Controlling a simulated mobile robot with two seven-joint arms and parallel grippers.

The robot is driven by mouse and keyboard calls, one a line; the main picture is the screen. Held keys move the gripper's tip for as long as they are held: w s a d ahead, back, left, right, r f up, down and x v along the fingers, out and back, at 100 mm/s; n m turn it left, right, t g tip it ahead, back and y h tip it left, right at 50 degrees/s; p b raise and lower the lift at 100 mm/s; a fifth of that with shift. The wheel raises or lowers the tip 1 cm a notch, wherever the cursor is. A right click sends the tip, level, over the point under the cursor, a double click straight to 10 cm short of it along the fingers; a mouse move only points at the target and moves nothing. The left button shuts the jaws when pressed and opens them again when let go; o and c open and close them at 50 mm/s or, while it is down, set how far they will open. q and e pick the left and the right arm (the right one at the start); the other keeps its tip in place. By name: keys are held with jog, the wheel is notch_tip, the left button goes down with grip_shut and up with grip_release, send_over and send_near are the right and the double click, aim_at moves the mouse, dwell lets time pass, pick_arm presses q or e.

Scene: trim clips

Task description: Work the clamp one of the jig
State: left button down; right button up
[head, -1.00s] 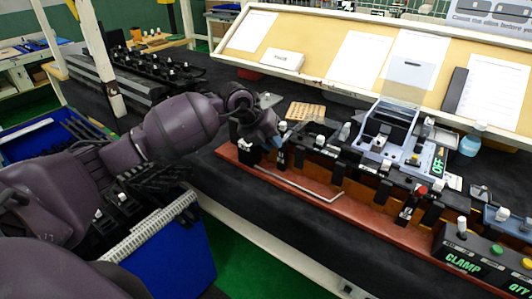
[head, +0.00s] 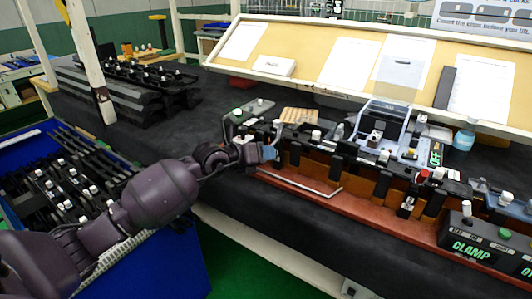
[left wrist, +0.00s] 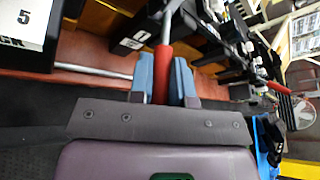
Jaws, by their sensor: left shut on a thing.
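The jig (head: 380,218) is a long reddish-brown base carrying a row of black fixtures along the table's front edge. The handle runs between the fingers up to a metal part on the black jig. In the head view this handle is hidden by the gripper. Another red-handled clamp (head: 422,176) stands farther right. My right gripper is not in view.
A bent metal rod (head: 300,186) lies along the jig's front. A black CLAMP button box (head: 480,243) stands at the right. Blue bins (head: 170,265) with black trim pieces are at the left. A sloped board with papers (head: 300,50) runs behind.

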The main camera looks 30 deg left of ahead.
pick_arm(q)
jog(key=shift+w+f+t+b, duration=0.15)
jog(key=shift+f+t+b, duration=0.4)
jog(key=shift+t, duration=0.25)
jog(key=shift+m, duration=0.3)
jog(key=c, duration=1.1)
grip_release()
jog(key=p+v, duration=0.1)
jog(key=v, duration=1)
jog(key=shift+w+a+f, duration=0.1)
